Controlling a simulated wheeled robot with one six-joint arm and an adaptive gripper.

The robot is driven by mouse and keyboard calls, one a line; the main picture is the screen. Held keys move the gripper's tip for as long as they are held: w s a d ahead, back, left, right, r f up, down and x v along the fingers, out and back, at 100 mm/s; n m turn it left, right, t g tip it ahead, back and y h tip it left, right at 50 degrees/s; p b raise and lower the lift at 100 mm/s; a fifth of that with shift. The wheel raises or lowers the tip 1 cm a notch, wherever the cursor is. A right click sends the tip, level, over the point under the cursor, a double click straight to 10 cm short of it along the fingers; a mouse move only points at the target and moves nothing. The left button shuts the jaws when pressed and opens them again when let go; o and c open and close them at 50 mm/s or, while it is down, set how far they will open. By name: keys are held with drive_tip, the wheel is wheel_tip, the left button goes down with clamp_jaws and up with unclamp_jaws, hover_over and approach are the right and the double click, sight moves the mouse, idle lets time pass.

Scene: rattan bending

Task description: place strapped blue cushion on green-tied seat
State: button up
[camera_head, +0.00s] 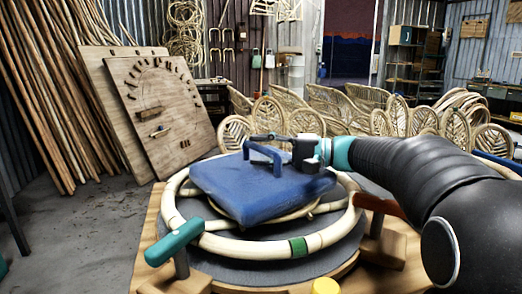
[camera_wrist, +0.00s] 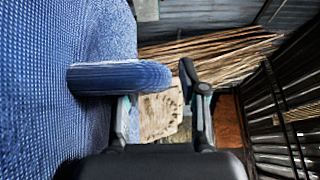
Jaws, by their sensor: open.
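The blue cushion (camera_head: 235,190) lies tilted over the round rattan seat frame (camera_head: 215,243), overlapping its back-left rim. Its blue strap (camera_head: 265,155) stands up from the top. The green tie (camera_head: 298,247) is on the front of the ring. My gripper (camera_head: 272,138) is at the strap, above the cushion's far side, with its fingers apart. In the wrist view the cushion (camera_wrist: 50,90) fills the left, and the strap (camera_wrist: 115,77) crosses in front of the left fingertip. My gripper (camera_wrist: 160,85) is open there. The cushion's underside contact is hidden.
The seat frame rests on a dark round pad on a wooden bench (camera_head: 150,240). A teal-handled clamp (camera_head: 175,242) stands at the front left, and a yellow knob (camera_head: 325,286) in front. Rattan chair frames (camera_head: 300,115) stand behind; wooden boards (camera_head: 160,110) lean at left.

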drive_tip(key=shift+r, duration=0.2)
drive_tip(key=d, duration=0.4)
drive_tip(key=s+d, duration=0.1)
drive_tip(key=d, duration=0.3)
drive_tip(key=s+d, duration=0.1)
drive_tip(key=d, duration=0.3)
drive_tip(key=shift+b, duration=0.35)
drive_tip(key=shift+a, duration=0.15)
